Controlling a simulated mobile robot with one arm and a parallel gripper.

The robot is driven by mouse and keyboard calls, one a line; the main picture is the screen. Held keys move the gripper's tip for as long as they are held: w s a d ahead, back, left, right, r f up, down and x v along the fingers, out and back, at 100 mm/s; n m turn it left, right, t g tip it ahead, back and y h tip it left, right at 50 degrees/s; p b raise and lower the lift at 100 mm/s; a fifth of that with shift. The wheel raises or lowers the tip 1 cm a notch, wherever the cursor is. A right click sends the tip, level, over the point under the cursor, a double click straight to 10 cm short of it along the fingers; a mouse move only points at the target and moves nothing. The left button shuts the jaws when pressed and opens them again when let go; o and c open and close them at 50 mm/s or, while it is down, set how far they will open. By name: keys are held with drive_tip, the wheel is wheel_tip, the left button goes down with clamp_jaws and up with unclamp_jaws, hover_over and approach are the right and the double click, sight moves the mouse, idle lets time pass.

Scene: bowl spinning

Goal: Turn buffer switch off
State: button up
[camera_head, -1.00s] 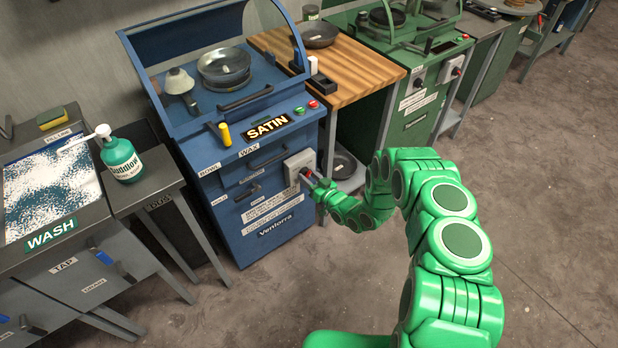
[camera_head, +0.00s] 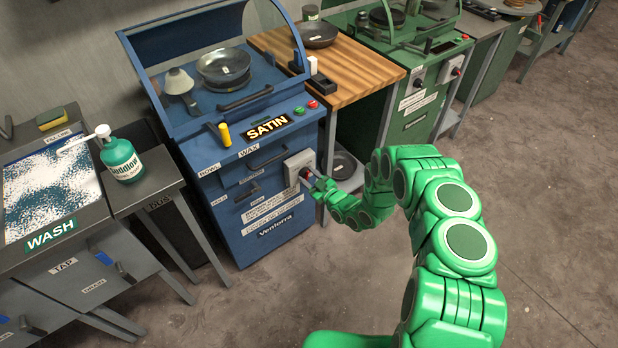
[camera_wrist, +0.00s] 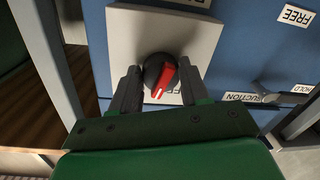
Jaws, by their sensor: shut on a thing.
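The buffer switch is a round black knob with a red pointer bar (camera_wrist: 164,78) on a pale grey plate. In the wrist view the bar is tilted slightly from upright. The plate (camera_head: 298,161) is on the front right of the blue SATIN machine (camera_head: 240,175) in the head view. My gripper (camera_wrist: 159,72) has one dark finger on each side of the knob and is shut on it. In the head view my gripper (camera_head: 310,178) is at the plate and partly covers the knob.
A metal bowl (camera_head: 223,66) sits inside the blue machine. Green and red buttons (camera_head: 306,108) are on its top edge. A wooden-topped table (camera_head: 350,75) and a green machine (camera_head: 425,90) stand to the right. The floor at the right is clear.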

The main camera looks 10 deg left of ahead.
drive_tip(key=n, duration=0.5)
drive_tip(key=n+h, duration=0.1)
drive_tip(key=n, duration=0.5)
drive_tip(key=shift+t, duration=0.3)
drive_tip(key=shift+n, duration=0.3)
drive_tip(key=o, duration=1.1)
drive_tip(key=shift+r, duration=0.15)
drive_tip(key=shift+c, duration=0.2)
drive_tip(key=shift+d, duration=0.1)
drive_tip(key=v, duration=0.7)
drive_tip(key=shift+s+d, duration=0.25)
drive_tip(key=shift+s, duration=0.1)
